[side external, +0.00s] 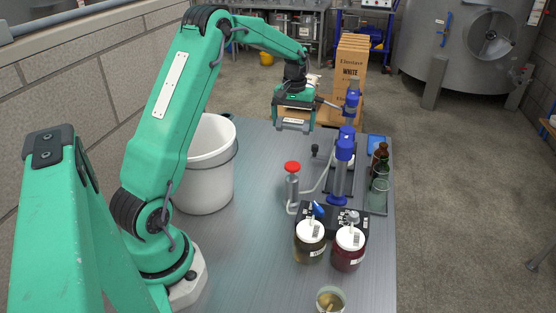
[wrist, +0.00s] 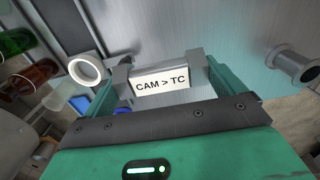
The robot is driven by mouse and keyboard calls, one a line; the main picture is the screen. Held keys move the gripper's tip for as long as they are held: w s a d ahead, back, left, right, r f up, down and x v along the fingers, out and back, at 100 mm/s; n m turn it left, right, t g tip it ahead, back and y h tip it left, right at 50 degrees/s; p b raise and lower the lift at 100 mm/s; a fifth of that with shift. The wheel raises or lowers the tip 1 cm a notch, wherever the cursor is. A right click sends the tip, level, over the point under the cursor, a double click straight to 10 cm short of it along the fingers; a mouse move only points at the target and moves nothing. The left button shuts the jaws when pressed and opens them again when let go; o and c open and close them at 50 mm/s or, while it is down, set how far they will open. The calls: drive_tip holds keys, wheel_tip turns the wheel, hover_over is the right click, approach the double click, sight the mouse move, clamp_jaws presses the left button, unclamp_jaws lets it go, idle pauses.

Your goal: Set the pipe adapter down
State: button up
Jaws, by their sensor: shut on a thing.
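My gripper (side external: 293,106) is over the far end of the grey bench (side external: 255,200), with its jaws shut on the pipe adapter (wrist: 160,83). The adapter is a grey metal piece with a white label reading "CAM > TC". In the side view the adapter (side external: 293,124) shows as a small pale piece under the jaws, and it looks held clear of the bench top. The jaws (wrist: 160,70) grip it at both sides in the wrist view. Its far side is hidden.
A blue-capped bottling rig (side external: 342,170) stands right of my gripper, with bottles (side external: 380,160) beyond it. A white bucket (side external: 207,170) stands left. Lidded jars (side external: 348,250) are nearer. Cartons (side external: 346,75) stand behind. The bench's middle left is clear.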

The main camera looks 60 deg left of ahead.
drive_tip(key=shift+w+a+r, duration=0.15)
drive_tip(key=shift+w+a, duration=0.5)
drive_tip(key=shift+w, duration=0.15)
drive_tip(key=shift+a, duration=0.1)
hover_over(273, 141)
wheel_tip(273, 141, down, 7)
drive_tip(key=shift+f, duration=2)
drive_tip(key=shift+f, duration=0.15)
drive_tip(key=o, duration=0.9)
drive_tip(key=shift+c, duration=0.2)
